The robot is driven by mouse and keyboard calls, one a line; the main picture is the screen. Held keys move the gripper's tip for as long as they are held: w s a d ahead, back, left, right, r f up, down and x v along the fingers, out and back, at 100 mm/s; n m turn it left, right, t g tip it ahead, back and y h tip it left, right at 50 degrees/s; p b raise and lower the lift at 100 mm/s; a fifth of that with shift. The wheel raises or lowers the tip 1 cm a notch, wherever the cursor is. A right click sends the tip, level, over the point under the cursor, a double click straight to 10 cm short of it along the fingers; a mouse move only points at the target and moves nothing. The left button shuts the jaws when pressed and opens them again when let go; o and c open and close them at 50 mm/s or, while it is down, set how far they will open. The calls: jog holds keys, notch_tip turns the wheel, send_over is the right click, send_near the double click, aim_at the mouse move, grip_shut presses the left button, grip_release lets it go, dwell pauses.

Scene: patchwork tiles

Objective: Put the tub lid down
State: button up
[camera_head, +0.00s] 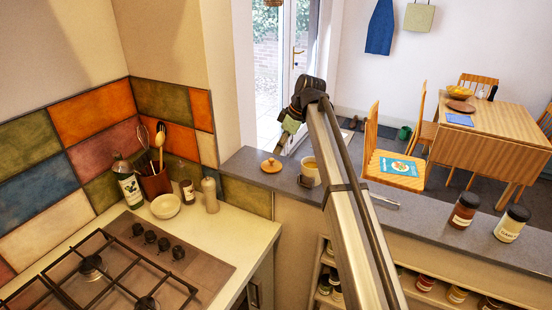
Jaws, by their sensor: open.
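A round wooden lid (271,164) with a small knob lies on the grey ledge, near its left end. An open cream tub (310,168) stands a little to the right of the lid, partly behind my arm. My gripper (279,150) shows small, just above the lid in the picture, pointing down and left. It is open, and I see nothing held in it. I cannot tell whether its fingertips touch the lid.
The hob (110,265), a bowl (165,206), a utensil pot (156,183) and bottles fill the lower counter at the left.

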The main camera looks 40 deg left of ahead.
jog(key=b+v, duration=0.1)
jog(key=v, duration=0.4)
jog(key=shift+d+r, duration=0.15)
jog(key=shift+r, duration=0.25)
